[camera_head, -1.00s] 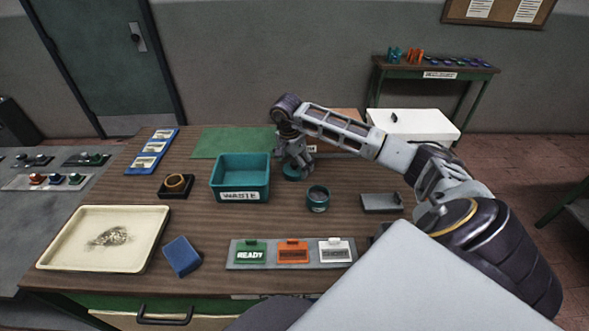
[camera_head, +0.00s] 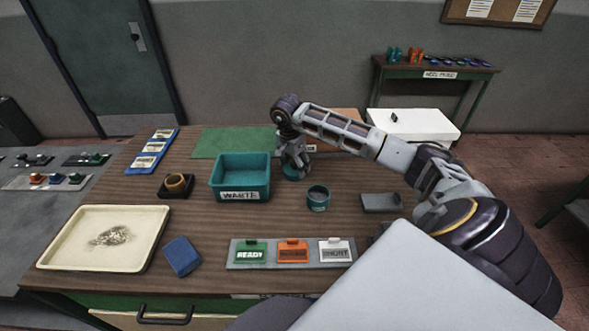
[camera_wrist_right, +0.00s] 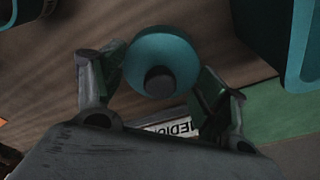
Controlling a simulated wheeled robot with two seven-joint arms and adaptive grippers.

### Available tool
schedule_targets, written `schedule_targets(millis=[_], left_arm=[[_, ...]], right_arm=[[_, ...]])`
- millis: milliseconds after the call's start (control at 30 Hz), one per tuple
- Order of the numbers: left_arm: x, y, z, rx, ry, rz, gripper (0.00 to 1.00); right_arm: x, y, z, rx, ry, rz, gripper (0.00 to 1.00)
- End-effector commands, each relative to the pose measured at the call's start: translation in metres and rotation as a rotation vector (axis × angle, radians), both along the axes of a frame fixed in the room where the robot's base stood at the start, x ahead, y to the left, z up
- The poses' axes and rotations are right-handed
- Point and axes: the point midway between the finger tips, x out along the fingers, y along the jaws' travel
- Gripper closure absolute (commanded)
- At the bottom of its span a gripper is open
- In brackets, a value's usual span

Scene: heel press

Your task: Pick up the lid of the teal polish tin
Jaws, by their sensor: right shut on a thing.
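A round teal lid with a dark knob (camera_wrist_right: 152,51) shows in the wrist view, between the fingers of my right gripper (camera_wrist_right: 160,82). The gripper is shut on the lid, with a finger on either side. My left gripper is not in view.
A teal waste bin (camera_head: 240,182) stands close left of the gripper. An open teal pot (camera_head: 318,199) with a dark inside stands in front. A green mat (camera_head: 229,142) lies behind the bin.

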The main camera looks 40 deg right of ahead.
Motion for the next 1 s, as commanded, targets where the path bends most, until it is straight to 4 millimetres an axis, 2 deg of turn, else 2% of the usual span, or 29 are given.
schedule_targets(millis=[267,467,1000], left_arm=[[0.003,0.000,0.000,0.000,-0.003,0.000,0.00],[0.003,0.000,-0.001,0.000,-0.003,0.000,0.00],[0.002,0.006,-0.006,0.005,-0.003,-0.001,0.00]], right_arm=[[0.000,0.000,0.002,0.000,0.000,0.000,0.41],[0.001,0.000,0.014,-0.001,-0.002,0.000,0.41],[0.001,0.000,0.080,-0.001,-0.002,-0.001,0.41]])
